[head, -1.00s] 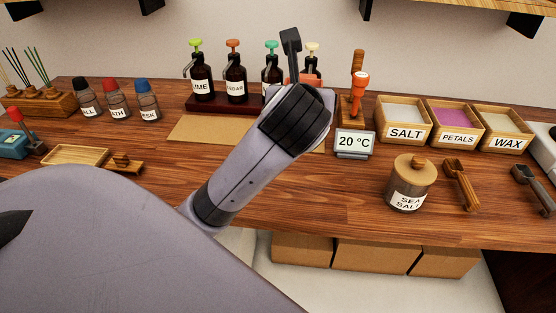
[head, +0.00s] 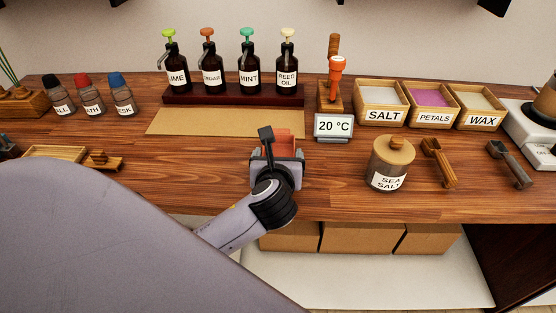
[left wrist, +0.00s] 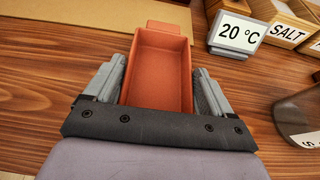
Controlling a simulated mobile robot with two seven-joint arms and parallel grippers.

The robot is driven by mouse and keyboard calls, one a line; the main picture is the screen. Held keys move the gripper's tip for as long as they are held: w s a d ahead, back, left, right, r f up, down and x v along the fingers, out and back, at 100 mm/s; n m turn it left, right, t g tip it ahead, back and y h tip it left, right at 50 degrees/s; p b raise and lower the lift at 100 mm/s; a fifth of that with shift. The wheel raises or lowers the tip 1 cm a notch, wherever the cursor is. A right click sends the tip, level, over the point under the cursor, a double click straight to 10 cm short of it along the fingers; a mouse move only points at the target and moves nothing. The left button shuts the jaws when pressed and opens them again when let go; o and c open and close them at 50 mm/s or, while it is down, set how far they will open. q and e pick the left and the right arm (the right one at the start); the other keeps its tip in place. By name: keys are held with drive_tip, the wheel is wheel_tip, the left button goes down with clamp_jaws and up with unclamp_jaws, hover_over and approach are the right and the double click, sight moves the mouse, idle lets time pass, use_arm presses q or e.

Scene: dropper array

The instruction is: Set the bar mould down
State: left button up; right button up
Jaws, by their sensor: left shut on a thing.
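The bar mould (head: 284,140) is an open, terracotta-coloured rectangular tray. My left gripper (head: 277,158) is shut on it, with one finger along each long side. In the left wrist view the mould (left wrist: 160,70) lies upright and empty between the fingers, its far tab pointing away. It is over the wooden counter (head: 200,160), in front of the tan mat (head: 200,122). I cannot tell whether its underside touches the wood. My wrist hides part of the mould in the head view. My right gripper is not in view.
A 20 °C display (head: 334,127) stands just right of the mould. A sea salt jar (head: 388,165) is further right. Dropper bottles (head: 247,75) stand on a dark rack behind the mat. Bare counter lies left of the mould.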

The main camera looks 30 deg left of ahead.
use_arm(q)
drive_tip(key=shift+f, duration=0.65)
drive_tip(key=o, duration=1)
drive_tip(key=shift+f, duration=0.15)
drive_tip(key=shift+c, duration=0.2)
drive_tip(key=shift+r, duration=0.2)
drive_tip(key=v, duration=1.2)
